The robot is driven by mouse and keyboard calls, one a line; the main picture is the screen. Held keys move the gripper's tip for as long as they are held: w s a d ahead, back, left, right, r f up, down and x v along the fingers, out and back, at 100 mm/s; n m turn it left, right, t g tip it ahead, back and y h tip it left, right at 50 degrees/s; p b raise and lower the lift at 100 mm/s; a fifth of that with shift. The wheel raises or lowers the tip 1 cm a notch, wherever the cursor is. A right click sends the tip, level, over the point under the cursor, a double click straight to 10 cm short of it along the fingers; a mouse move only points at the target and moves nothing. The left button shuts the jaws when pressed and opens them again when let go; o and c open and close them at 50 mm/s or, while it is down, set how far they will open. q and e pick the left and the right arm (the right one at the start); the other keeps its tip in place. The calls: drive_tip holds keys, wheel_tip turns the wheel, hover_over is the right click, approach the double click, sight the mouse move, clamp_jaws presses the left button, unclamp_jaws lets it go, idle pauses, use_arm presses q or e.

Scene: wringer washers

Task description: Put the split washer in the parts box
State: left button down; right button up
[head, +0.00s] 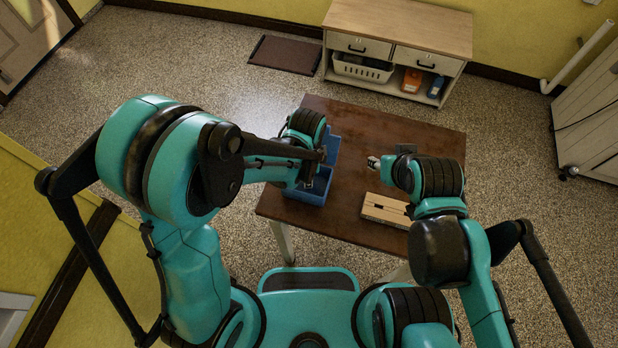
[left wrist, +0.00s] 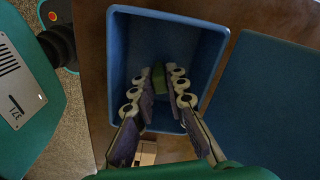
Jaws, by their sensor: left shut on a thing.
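The blue parts box (head: 314,192) stands at the left side of the brown table; its open inside fills the middle of the left wrist view (left wrist: 125,50). My left gripper (left wrist: 160,80) points down into or over the box, its fingers close together on a small greenish thing (left wrist: 158,76). I take this for the split washer; its ring shape cannot be made out. In the head view my left arm hides the fingertips and the held thing. My right gripper (head: 374,163) is over the right half of the table, too small to tell if open.
A blue flat surface (left wrist: 268,100) lies beside the box. A pale slotted wooden block (head: 385,210) sits at the table's front right, and a dark square piece (head: 405,149) near the back right. The table's middle (head: 345,190) is clear. A cabinet (head: 400,45) stands behind.

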use_arm(q)
drive_tip(key=shift+s+a, duration=0.15)
drive_tip(key=shift+a, duration=0.05)
drive_tip(key=shift+f, duration=0.1)
drive_tip(key=c, duration=1.5)
unclamp_jaws()
drive_tip(key=shift+d, duration=0.15)
drive_tip(key=shift+c, duration=0.2)
